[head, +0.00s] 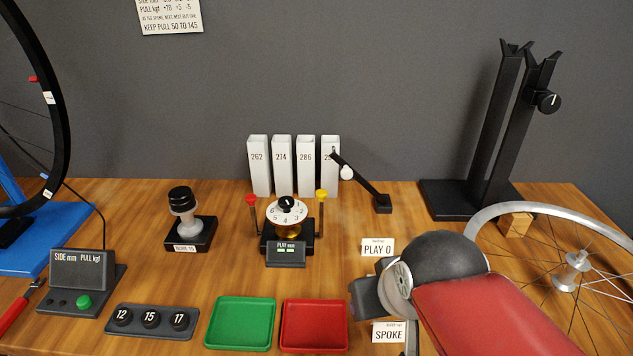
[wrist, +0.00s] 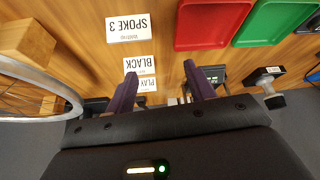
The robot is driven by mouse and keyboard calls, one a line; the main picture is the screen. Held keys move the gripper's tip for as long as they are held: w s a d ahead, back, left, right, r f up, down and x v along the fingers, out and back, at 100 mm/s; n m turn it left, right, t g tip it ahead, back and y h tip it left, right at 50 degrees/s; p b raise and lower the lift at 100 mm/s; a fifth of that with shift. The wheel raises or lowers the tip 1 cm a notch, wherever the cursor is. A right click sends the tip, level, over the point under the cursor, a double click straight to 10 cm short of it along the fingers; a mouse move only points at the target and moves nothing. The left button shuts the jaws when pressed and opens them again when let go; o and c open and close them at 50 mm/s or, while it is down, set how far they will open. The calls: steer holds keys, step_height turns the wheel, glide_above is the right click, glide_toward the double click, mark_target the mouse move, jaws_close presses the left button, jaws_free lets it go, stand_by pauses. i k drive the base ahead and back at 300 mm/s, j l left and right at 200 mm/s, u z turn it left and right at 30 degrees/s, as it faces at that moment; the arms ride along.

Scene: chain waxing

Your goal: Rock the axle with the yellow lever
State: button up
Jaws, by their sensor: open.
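The yellow lever (head: 321,197) stands upright on the right side of the play unit (head: 286,253), a black base with a small display. A white numbered dial (head: 287,213) with a black knob sits in its middle, and a red lever (head: 251,202) stands on its left. The axle itself is not clearly distinguishable. My gripper (wrist: 160,88) is open and empty, with its two purple fingers apart. In the head view it is low, to the right of the red tray and well in front of the yellow lever. The lever cannot be made out in the wrist view.
A green tray (head: 240,323) and red tray (head: 314,326) lie in front of the unit. Numbered white bins (head: 259,166) and a small angled black arm (head: 362,183) stand behind. A spoked wheel (head: 573,262) and black stand (head: 490,140) are at right.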

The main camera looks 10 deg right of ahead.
mark_target(322, 194)
steer(key=k, duration=0.65)
steer(key=z, duration=1.85)
steer(key=k+j+z, duration=0.15)
steer(key=k+j, duration=0.15)
steer(key=j, duration=0.2)
steer(key=k+j, duration=0.35)
steer(key=j, duration=0.3)
steer(key=k+j, duration=0.2)
steer(key=j, duration=0.1)
